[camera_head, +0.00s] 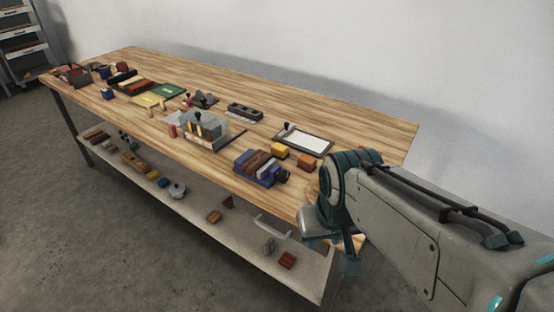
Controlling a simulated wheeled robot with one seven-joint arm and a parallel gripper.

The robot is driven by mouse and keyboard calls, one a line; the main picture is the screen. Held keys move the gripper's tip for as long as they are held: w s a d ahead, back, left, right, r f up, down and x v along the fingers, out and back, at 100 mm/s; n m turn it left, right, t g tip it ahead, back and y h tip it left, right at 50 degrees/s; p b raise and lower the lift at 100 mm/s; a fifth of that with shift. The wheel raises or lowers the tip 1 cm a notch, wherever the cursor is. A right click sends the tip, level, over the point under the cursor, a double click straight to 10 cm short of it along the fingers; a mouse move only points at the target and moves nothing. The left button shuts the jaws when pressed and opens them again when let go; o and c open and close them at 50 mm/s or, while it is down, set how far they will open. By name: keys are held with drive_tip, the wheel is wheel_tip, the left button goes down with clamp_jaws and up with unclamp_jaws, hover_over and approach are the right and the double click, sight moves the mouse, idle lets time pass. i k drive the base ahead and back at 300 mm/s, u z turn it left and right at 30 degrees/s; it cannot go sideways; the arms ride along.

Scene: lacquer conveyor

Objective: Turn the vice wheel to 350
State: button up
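A blue vice-like block (245,165) with brown and pale pieces between its sides stands near the front edge of the workbench, left of my arm. A wheel on it is too small to make out. A red vice-like object (72,74) stands at the far left end of the bench. My gripper (340,256) hangs beside the near right end of the bench, apart from the blue block and to its right. Its fingers are partly hidden and blurred, so their opening cannot be judged. I see nothing held in it.
The wooden workbench (345,110) carries a grey box with pegs (207,130), a framed white panel (303,140), yellow (279,150) and orange (307,162) blocks. Its lower shelf (240,240) holds several small items. The bench's back strip is clear. A wall stands behind.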

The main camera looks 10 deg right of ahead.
sight(283, 175)
drive_tip(key=u, duration=1.25)
drive_tip(key=i, duration=1.05)
drive_tip(key=z, duration=3.15)
